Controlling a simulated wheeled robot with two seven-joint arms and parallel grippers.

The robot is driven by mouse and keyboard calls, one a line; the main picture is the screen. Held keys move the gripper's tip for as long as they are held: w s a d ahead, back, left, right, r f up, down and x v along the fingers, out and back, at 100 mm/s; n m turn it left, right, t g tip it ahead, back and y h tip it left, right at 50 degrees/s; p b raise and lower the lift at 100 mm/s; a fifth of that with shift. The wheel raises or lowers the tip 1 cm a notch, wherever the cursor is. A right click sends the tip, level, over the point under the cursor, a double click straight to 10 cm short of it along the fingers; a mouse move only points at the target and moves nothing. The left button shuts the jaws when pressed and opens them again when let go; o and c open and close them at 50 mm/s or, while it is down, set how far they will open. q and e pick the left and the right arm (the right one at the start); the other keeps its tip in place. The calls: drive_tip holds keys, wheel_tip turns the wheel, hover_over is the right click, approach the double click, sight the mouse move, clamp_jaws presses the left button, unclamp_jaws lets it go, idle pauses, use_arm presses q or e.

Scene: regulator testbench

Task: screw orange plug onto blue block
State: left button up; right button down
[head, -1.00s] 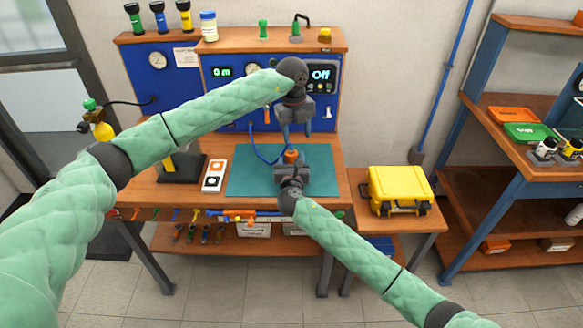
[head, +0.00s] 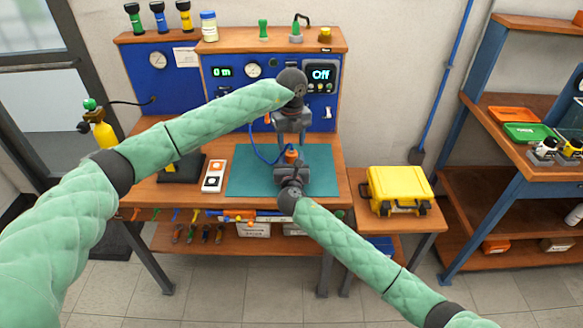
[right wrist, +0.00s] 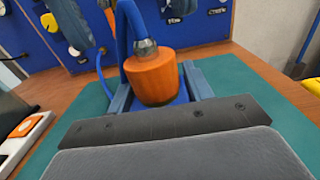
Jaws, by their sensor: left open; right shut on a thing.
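The orange plug (head: 291,156) stands upright over the green mat, and it fills the middle of the right wrist view (right wrist: 152,80). A metal fitting and a blue hose rise from its top. The blue block (right wrist: 183,96) shows only in part beneath the plug; whether the threads are engaged is hidden. My right gripper (head: 291,168) is shut on the blue block, with a finger on each side of it. My left gripper (head: 291,143) is open, pointing down, just above the plug. From the head view I cannot tell whether its fingertips reach around the plug.
The blue panel (head: 225,105) with gauges and a display reading "Off" stands behind. A yellow case (head: 398,188) sits on a side table.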

sight(291, 153)
use_arm(q)
drive_tip(key=shift+f, duration=2.35)
drive_tip(key=c, duration=1)
drive_tip(key=m, duration=0.6)
drive_tip(key=o, duration=1.1)
